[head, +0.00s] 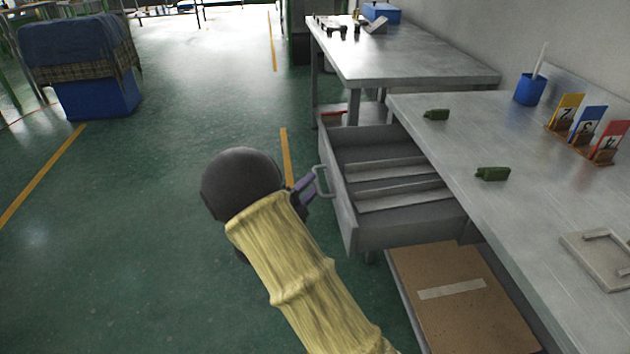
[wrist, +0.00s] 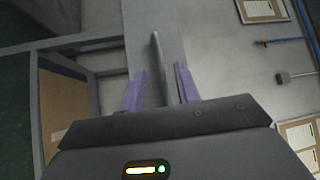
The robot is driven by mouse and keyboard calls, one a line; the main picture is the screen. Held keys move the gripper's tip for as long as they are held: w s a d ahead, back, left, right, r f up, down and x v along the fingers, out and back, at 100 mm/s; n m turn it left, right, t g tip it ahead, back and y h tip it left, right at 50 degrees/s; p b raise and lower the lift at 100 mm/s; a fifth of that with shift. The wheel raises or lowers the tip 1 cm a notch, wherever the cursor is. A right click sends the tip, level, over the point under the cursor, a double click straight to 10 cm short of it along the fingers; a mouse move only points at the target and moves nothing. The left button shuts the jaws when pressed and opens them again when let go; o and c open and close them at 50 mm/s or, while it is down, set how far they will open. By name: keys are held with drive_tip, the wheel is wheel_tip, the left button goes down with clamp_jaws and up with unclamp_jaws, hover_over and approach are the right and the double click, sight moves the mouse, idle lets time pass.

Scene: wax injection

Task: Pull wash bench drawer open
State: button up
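The wash bench (head: 478,167) is a grey metal bench on the right in the head view. Its drawer (head: 352,226) is pulled well out, and grey raised strips show on the drawer's floor. The drawer has a grey bar handle (head: 321,181) on its front, which also shows in the wrist view (wrist: 156,58). My gripper (head: 306,186) is at this handle. In the wrist view its purple fingers (wrist: 159,85) stand apart on either side of the bar, with a gap visible on each side. My gripper is open around the handle.
A cardboard-coloured panel (head: 460,300) lies on the lower shelf. Another table (head: 410,68) is behind. The green floor left of the drawer is clear.

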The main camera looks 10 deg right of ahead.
drive_tip(key=p+v, duration=0.1)
drive_tip(key=v, duration=1.3)
drive_tip(key=shift+w+a+f, duration=0.1)
